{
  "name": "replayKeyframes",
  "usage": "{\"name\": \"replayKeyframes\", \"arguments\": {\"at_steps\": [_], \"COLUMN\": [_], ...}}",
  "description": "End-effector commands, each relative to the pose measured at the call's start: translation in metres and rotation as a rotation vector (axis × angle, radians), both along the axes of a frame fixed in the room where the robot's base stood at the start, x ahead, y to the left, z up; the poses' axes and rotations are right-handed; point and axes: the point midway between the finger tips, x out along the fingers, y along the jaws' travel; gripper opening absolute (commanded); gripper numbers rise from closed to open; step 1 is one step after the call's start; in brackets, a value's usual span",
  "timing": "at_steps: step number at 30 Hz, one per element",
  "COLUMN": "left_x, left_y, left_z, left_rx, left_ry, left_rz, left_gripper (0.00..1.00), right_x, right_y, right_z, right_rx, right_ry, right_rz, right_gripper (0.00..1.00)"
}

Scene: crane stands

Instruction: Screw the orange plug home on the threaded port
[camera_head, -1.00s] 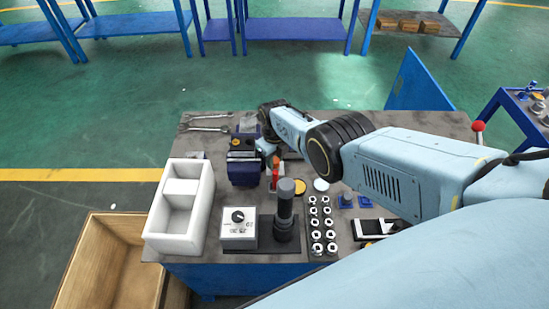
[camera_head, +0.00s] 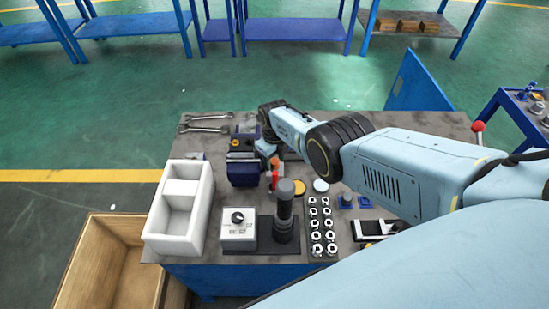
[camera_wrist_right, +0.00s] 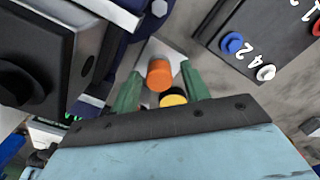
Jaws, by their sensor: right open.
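The orange plug (camera_wrist_right: 160,75) shows in the right wrist view as a round orange cap, between the two green fingers of my right gripper (camera_wrist_right: 161,86). The fingers are open, with visible gaps on both sides of the plug. A pale metal piece lies behind the plug; the port's thread cannot be made out. In the head view my right gripper (camera_head: 273,161) is small and partly hidden by its wrist, beside the dark blue vise (camera_head: 242,172). My left gripper is not in view.
A yellow round piece (camera_wrist_right: 173,97) shows close to the plug. A panel with coloured numbered buttons (camera_wrist_right: 258,38) is at upper right. On the workbench stand a white tray (camera_head: 207,208), a dark upright cylinder (camera_head: 285,212), a dial box (camera_head: 238,229) and rows of nuts (camera_head: 317,238).

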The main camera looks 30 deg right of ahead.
Motion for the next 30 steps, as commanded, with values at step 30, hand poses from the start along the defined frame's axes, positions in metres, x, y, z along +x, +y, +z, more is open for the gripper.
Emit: {"name": "replayKeyframes", "arguments": {"at_steps": [30], "left_x": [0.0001], "left_y": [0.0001], "left_z": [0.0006], "left_rx": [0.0], "left_ry": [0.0], "left_rz": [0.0], "left_gripper": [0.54], "right_x": [-0.001], "right_y": [0.003], "right_z": [-0.0002], "right_rx": [0.0], "right_ry": [0.001], "right_rz": [0.894], "right_gripper": [0.46]}}
